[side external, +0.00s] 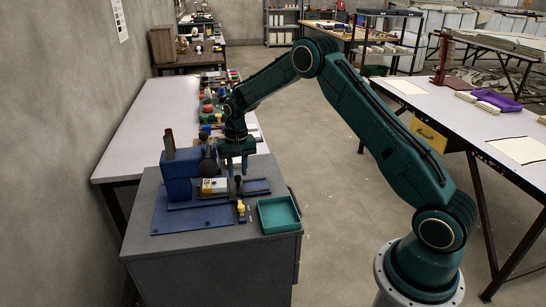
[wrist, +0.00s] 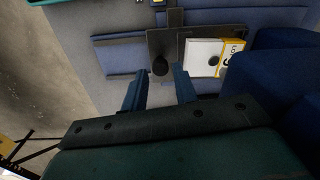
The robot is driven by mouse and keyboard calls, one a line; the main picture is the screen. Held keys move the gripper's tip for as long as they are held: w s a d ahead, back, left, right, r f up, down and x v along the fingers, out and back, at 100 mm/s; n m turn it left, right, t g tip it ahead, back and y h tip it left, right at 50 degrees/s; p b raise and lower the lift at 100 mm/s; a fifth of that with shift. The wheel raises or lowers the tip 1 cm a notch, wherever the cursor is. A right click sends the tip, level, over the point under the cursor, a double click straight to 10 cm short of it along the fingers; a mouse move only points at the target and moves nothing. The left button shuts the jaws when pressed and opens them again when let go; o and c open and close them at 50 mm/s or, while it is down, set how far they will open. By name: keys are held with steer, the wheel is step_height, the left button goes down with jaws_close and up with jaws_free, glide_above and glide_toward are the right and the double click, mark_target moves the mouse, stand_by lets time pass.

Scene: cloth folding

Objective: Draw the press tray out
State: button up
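The blue press (side external: 178,178) stands on a blue base plate (side external: 175,218) on top of a grey cabinet. In the wrist view a dark flat tray (wrist: 183,32) lies on the blue base, with a dark round knob (wrist: 160,66) at one end. A white block with a yellow label (wrist: 207,55) rests on the tray; it also shows in the side view (side external: 214,186). My gripper (side external: 237,176) is above the base plate, right of the press. In the wrist view its two blue fingers (wrist: 160,84) are apart and empty, with the knob ahead between them, seemingly not touched.
A teal open tray (side external: 279,214) sits at the cabinet's right front corner. A small yellow-topped part (side external: 241,208) stands beside it. Behind, a long light table (side external: 160,115) holds several coloured items.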

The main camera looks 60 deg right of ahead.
steer(key=shift+f, duration=1)
steer(key=shift+c, duration=0.4)
jaws_close()
steer(key=s+d, duration=0.6)
steer(key=shift+s+d, duration=0.3)
steer(key=shift+d, duration=0.1)
steer(key=shift+o, duration=0.4)
jaws_free()
steer(key=shift+r, duration=0.15)
